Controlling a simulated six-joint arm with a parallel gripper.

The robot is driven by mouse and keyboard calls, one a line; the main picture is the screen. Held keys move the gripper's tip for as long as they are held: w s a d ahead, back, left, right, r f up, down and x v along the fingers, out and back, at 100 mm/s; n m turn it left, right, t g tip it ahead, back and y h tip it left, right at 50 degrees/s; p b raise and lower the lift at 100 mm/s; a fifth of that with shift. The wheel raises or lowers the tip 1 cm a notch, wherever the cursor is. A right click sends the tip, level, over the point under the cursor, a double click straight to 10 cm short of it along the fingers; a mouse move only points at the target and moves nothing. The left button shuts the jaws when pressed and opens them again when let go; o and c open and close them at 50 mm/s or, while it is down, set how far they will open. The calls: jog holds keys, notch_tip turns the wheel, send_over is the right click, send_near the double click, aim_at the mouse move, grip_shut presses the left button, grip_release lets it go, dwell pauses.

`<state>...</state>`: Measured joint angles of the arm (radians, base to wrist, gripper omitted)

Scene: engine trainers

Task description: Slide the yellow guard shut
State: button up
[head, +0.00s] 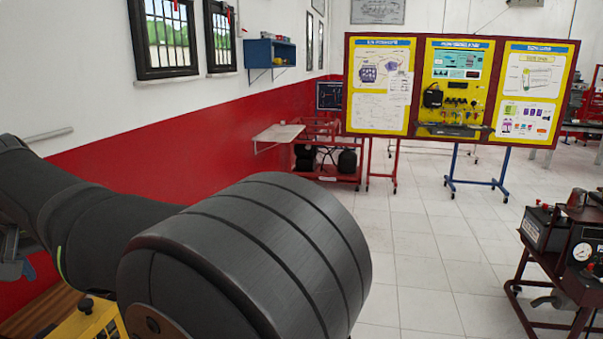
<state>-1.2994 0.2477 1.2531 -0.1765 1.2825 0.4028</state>
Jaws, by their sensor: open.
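A yellow part (98,322) with a black knob on top shows at the bottom left, cut off by the picture's lower edge and partly covered by my arm. I cannot tell whether it is the yellow guard or how far any guard is slid. My dark arm links fill the lower left and centre. I cannot make out my gripper in this view.
A red-framed engine trainer (575,250) with a gauge stands at the right. A board with yellow panels (460,60) stands on wheeled legs at the back. A red wheeled rack (325,160) is by the red wall. The tiled floor (425,270) between is clear.

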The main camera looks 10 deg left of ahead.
grip_shut()
jog(key=s+a+f+n+t, duration=0.3)
jog(key=s+f+n, duration=0.1)
jog(key=s+f, duration=0.2)
send_near(76, 326)
jog(key=shift+n, duration=0.3)
jog(key=a+f, duration=0.2)
jog(key=a, duration=0.1)
jog(key=shift+w+a+f, duration=0.15)
jog(key=shift+w+f, duration=0.1)
jog(key=shift+w, duration=0.15)
jog(key=w, duration=0.2)
jog(key=shift+w+d+f, duration=0.2)
jog(key=shift+w, duration=0.05)
jog(key=shift+w+f, duration=0.15)
jog(key=shift+w, duration=0.55)
jog(key=w, duration=1.4)
jog(key=shift+d, duration=0.1)
